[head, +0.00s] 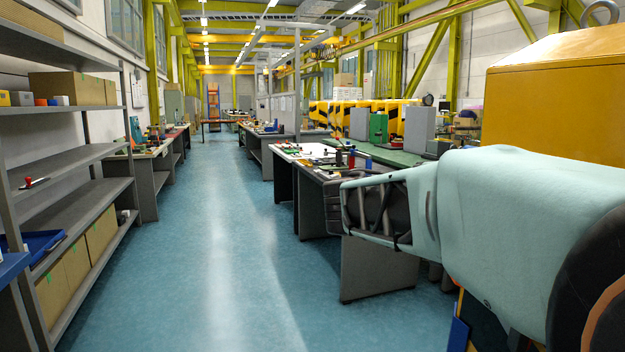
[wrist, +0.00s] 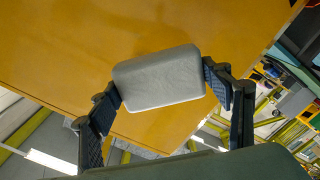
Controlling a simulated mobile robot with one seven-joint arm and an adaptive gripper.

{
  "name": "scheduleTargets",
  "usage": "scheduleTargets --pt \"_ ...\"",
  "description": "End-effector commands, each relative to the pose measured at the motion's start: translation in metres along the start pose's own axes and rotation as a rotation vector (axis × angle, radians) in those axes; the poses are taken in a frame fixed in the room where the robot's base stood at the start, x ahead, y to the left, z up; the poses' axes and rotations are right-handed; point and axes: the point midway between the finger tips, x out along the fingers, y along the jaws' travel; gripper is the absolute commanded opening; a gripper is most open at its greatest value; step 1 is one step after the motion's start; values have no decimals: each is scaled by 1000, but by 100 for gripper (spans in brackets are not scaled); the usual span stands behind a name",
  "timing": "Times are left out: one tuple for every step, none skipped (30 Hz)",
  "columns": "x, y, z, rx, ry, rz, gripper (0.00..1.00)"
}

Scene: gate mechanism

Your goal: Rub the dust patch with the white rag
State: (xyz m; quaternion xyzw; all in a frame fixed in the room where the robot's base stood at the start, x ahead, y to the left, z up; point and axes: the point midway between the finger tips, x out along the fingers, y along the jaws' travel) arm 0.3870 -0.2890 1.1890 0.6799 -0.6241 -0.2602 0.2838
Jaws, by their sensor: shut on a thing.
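The white rag (wrist: 158,78) shows in the middle of the wrist view as a pale grey, rounded block. My gripper (wrist: 164,84) has one finger on each side of it and is shut on it. Behind the rag is a flat yellow-orange surface (wrist: 70,50); I cannot tell whether the rag touches it. I cannot make out a dust patch in either view. In the head view my arm fills the right side, and the rag does not show there.
A large yellow-orange housing (head: 560,95) stands at the right behind my arm. Workbenches with small items, such as the white-topped one (head: 305,152), stand left of it. A grey shelf rack (head: 70,195) lines the left side. The blue floor aisle (head: 220,230) between is clear.

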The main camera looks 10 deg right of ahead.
Motion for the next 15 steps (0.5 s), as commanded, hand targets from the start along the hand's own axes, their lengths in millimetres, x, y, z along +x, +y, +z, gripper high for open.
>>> scheduleTargets --pt "-1 2 0 5 1 -1 52" --pt "-1 2 0 5 0 -1 52" --pt "-1 2 -1 6 0 -1 52" --pt "-1 3 -1 6 0 -1 52" --pt "-1 3 -1 7 0 -1 52" --pt "-1 3 -1 7 0 -1 52" --pt "-1 3 -1 7 0 -1 52" --pt "-1 3 -1 8 1 -1 52" --pt "-2 3 -1 8 1 -1 52" --pt "-3 3 -1 9 1 -1 52" --pt "-4 3 -1 9 1 -2 52" --pt "-6 3 -1 10 1 -2 52" --pt "-8 3 0 10 1 -1 52" --pt "-11 3 0 11 1 -1 52" --pt "-14 3 0 12 1 -2 52"
